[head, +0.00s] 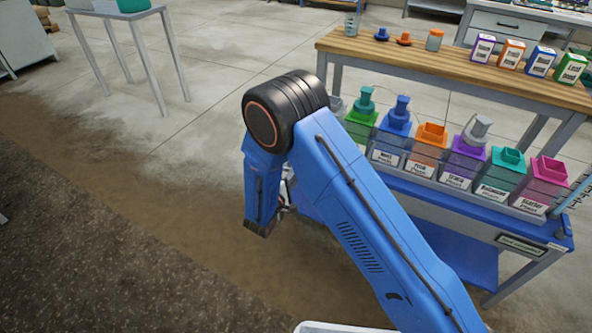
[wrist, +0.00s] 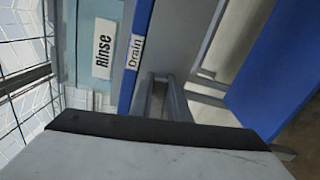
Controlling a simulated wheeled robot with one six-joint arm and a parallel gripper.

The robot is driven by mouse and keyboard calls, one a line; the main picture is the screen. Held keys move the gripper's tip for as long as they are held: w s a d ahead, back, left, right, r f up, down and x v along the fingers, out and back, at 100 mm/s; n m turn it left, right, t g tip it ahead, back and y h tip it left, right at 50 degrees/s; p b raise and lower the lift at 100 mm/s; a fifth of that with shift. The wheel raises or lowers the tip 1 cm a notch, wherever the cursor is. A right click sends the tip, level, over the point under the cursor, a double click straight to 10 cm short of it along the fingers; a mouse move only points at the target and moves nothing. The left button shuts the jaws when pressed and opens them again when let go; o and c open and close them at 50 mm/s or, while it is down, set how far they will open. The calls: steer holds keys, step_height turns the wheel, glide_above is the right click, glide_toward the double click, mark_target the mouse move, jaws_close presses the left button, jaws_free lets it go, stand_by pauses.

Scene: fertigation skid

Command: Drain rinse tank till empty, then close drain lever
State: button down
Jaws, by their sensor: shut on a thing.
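In the wrist view the rinse tank (wrist: 97,15) is a pale blue-green wall with a white "Rinse" label (wrist: 103,55). Beside it runs a blue strip with a white "Drain" label (wrist: 136,51). My gripper (wrist: 162,82) reaches to just by the Drain label. Its two grey fingers are close together, shut on the drain lever, which is mostly hidden between them. I cannot tell the lever's angle or the tank's liquid level. In the head view my blue arm bends down at the bench's left end and hides the tank and the fingertips.
A wooden-topped bench (head: 420,68) bears several labelled boxes and small caps. Below it, a blue shelf holds a row of coloured, labelled containers (head: 430,145). A small grey table (head: 115,12) stands at the back left. The concrete floor (head: 200,130) left of my arm is clear.

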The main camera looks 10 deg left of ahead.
steer(key=shift+f+m, duration=0.45)
steer(key=shift+m, duration=0.35)
steer(key=c, duration=1.7)
jaws_free()
steer(key=v, duration=1.7)
steer(key=shift+s, duration=0.25)
